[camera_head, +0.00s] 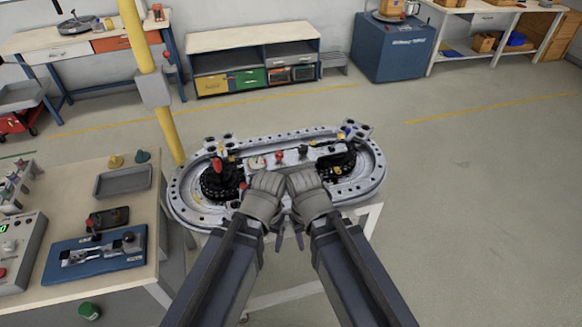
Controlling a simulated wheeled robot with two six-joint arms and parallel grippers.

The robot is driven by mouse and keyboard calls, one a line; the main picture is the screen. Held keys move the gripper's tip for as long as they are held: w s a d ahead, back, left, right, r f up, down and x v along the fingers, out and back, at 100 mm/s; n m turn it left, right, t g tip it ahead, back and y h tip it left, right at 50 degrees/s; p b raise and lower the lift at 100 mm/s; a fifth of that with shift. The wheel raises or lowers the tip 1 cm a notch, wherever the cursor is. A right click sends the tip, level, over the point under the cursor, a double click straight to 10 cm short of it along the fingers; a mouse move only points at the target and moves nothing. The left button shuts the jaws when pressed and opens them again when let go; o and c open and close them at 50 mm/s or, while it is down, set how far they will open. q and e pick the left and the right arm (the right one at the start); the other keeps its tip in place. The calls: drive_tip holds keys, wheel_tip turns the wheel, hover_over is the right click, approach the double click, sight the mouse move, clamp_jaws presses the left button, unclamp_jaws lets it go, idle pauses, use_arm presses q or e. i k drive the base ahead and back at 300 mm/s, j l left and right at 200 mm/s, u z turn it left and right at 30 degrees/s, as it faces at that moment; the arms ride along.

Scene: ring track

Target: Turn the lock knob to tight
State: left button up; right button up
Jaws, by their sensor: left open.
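The ring track (182,200) is a grey oval on a stand in front of me. Along its middle plate are a pale round dial (257,162), a small red-topped part (279,157) and a black knob (303,153). A larger red knob (217,166) stands over the dark left hub. I cannot tell which of these is the lock knob, or its setting. My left gripper (266,196) is over the near middle of the track, open. My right gripper (308,192) is close beside it; its jaw state is unclear. Both hide part of the near rim.
A yellow post (147,60) rises just behind the track's left end. A workbench (130,210) with a tray (122,181) and a blue fixture (95,255) stands at left. Shelves and a blue cabinet (392,48) are at the back. The floor at right is clear.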

sight(279, 155)
drive_tip(key=i+l, duration=0.65)
drive_tip(key=i+z, duration=0.05)
